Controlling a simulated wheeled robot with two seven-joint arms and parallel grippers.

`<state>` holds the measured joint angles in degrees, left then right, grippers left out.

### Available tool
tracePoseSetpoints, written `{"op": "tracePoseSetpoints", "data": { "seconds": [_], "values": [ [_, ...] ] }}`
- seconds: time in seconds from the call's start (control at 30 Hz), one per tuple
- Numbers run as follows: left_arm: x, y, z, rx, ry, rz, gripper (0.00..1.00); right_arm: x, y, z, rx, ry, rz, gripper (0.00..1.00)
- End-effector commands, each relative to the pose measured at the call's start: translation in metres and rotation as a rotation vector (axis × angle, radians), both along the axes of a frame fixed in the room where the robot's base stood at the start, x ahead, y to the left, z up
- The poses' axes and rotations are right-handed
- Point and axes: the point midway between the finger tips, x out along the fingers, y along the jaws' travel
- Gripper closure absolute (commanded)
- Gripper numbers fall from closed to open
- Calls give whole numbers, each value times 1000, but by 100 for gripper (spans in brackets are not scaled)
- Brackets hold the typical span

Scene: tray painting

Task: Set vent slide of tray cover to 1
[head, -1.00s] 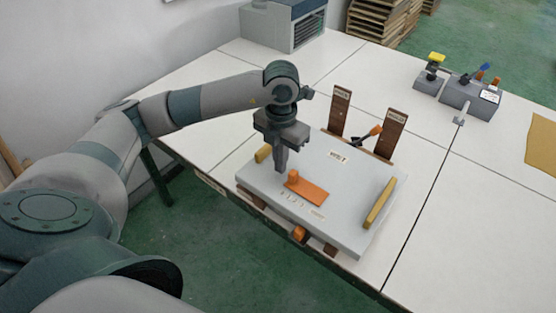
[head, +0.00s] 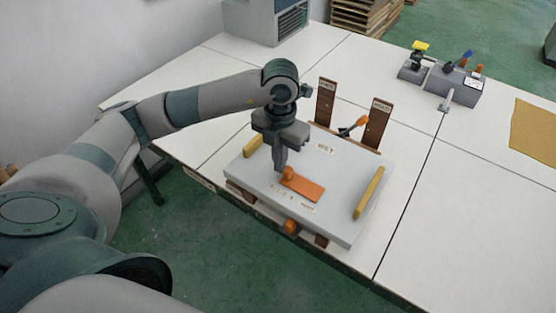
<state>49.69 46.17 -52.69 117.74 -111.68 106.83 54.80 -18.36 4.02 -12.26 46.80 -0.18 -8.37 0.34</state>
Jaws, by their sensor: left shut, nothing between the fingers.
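The tray cover (head: 325,166) is a grey flat lid with a yellow handle bar on each side. An orange vent slide (head: 304,188) lies on it near its front edge, with an upright orange knob (head: 288,173) at its left end. Small marks are printed along the slide's front side, too small to read. My left gripper (head: 280,173) is shut and empty, pointing down. Its fingertips are just left of the knob, close to or touching it; I cannot tell which. My right gripper is not in view.
Two brown upright boards (head: 376,122) and an orange-tipped lever (head: 353,126) stand behind the cover. A grey fixture with a blue handle (head: 455,82) is at the back right. A grey box (head: 266,20) stands at the back left.

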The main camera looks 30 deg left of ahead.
Motion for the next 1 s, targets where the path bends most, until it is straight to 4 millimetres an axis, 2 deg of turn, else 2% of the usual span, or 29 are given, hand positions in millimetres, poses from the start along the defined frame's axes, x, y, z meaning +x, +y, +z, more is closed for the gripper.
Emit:
{"op": "tracePoseSetpoints", "data": {
  "seconds": [0.3,0.77,1.0],
  "values": [
    [1,12,-1,0,0,1,100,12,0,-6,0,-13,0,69],
    [1,15,1,0,-1,0,100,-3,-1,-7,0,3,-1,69],
    [2,14,18,0,-3,0,100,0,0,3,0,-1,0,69]
  ]
}}
